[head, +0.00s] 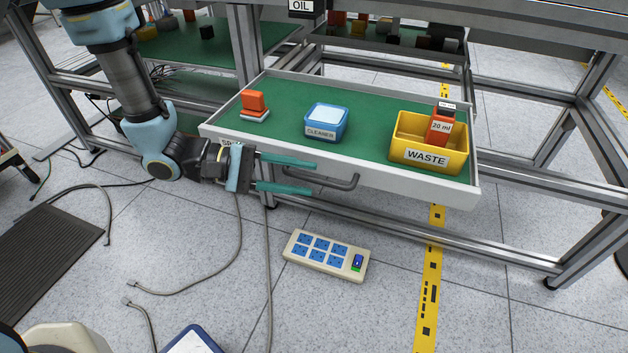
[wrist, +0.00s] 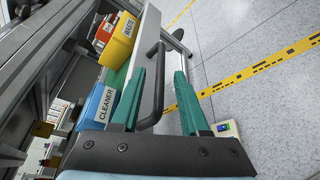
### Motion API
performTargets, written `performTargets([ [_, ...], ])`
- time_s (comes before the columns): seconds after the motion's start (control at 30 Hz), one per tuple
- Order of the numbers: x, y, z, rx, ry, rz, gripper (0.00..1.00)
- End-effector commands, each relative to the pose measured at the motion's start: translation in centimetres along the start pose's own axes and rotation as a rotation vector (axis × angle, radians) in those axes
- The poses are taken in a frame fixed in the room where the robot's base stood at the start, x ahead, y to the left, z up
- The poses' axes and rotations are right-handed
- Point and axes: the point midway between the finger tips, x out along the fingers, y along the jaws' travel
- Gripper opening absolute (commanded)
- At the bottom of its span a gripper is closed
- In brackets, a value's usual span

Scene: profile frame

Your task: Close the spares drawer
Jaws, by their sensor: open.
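The spares drawer (head: 400,178) is pulled out from under the bench, with a green-lined floor and a pale front. Its label at the left is mostly hidden behind my gripper. The dark bar handle (head: 345,184) sticks out from the front. My gripper (head: 314,179) is open, its teal fingers reaching along the front from the left. In the wrist view, the handle (wrist: 158,88) lies between the two fingers (wrist: 160,72), near the finger on the drawer side. Whether it touches that finger I cannot tell.
The drawer holds an orange-red item (head: 254,103), a blue CLEANER tub (head: 326,122) and a yellow WASTE bin (head: 429,155) with a 20 ml box (head: 440,126). A power strip (head: 326,256) and loose cables lie on the floor. Bench legs flank the drawer.

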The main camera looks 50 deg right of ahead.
Motion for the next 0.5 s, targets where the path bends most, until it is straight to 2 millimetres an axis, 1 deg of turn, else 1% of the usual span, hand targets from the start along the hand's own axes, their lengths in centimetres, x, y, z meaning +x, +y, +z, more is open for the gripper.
performTargets([
  [0.03,0.9,-0.1,0.1,0.0,-0.004,-0.002,0.45],
  [0.1,1.7,-0.1,0.0,0.0,-0.003,-0.002,0.45],
  [0.2,2.5,-0.1,0.0,-0.001,-0.001,-0.001,0.45],
  [0.33,3.0,0.0,0.0,-0.001,0.0,0.0,0.45],
  [0.5,3.1,0.0,0.0,-0.001,0.0,0.0,0.45],
])
